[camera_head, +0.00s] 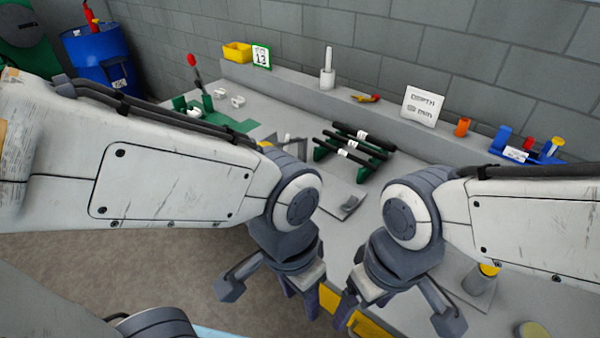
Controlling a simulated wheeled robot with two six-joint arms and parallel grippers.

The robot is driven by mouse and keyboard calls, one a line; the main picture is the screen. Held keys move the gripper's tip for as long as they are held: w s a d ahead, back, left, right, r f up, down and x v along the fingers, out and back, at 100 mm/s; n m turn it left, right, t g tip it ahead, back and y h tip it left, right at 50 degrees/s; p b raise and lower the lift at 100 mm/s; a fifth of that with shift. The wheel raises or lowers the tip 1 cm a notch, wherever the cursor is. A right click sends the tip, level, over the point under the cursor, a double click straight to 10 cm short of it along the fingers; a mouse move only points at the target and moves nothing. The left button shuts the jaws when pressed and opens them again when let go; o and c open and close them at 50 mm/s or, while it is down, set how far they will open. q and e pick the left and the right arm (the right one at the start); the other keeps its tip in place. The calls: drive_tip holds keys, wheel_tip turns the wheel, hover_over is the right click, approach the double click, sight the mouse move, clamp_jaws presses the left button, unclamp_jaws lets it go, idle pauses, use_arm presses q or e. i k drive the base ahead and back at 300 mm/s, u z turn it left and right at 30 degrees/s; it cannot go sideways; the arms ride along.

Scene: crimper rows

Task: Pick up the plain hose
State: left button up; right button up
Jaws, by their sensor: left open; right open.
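Several black hoses (372,151) lie side by side across a green rack (322,152) on the grey bench, in the middle of the head view. Small white tags show on some of them. At this size I cannot tell which hose is the plain one. My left gripper (266,294) is open and empty at the bench's front edge, nearer to me than the rack. My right gripper (398,314) is open and empty to its right, also in front of the rack and apart from the hoses.
A green fixture with a red-knobbed lever (192,62) stands at the left. A yellow bin (237,52) is further left.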

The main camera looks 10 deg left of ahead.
sight(341, 152)
drive_tip(key=u, duration=0.35)
drive_tip(key=k, duration=0.45)
drive_tip(key=u, duration=1.45)
drive_tip(key=i, duration=0.85)
drive_tip(key=z, duration=0.85)
drive_tip(key=i, duration=0.65)
drive_tip(key=z, duration=0.7)
